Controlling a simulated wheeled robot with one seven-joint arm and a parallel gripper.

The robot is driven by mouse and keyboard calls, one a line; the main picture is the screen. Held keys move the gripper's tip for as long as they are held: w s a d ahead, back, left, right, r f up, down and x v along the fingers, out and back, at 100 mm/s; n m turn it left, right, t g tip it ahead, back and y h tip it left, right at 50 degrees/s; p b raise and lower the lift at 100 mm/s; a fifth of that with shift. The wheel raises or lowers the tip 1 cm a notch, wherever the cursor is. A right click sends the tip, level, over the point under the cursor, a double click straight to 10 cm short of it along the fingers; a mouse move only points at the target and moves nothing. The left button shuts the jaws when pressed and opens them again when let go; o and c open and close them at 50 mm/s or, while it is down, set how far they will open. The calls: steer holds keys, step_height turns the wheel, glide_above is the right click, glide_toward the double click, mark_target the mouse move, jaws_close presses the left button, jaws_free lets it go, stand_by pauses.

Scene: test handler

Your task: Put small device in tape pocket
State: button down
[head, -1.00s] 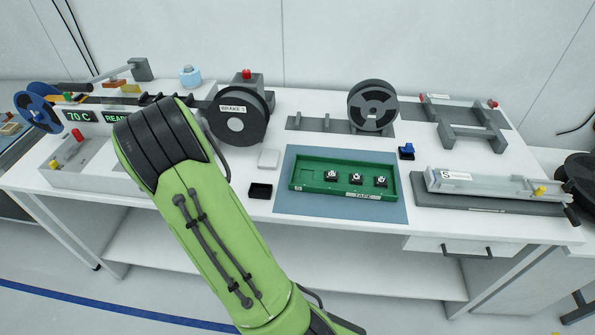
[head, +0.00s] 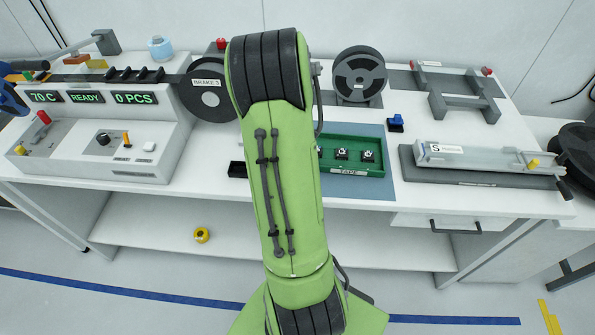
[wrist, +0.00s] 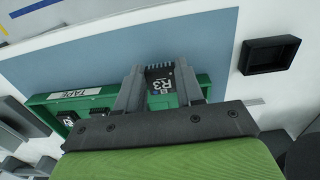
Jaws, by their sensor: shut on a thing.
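In the wrist view, my gripper (wrist: 160,80) is shut on a small dark square device (wrist: 162,88) with a white label, over the green tray. In the head view, my arm hides the gripper and this device. The green tray (head: 375,174), marked TAPE, also shows in the wrist view (wrist: 42,99). Two more small devices (head: 341,153) (head: 368,156) sit in it. At the left, a dark tape strip (head: 142,75) runs along the top of a white machine (head: 110,99) towards the BRAKE 3 reel (head: 211,103). Its pockets are too small to make out.
A small black box (wrist: 270,55) lies beside the blue mat (wrist: 205,45). A grey reel (head: 359,76) stands behind the tray. The machine's displays (head: 87,97) read 70 C, READY and 0 PCS.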

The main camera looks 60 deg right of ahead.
steer(key=shift+f+b, duration=0.3)
steer(key=shift+f, duration=1.25)
steer(key=shift+f, duration=0.2)
steer(key=c, duration=0.7)
jaws_free()
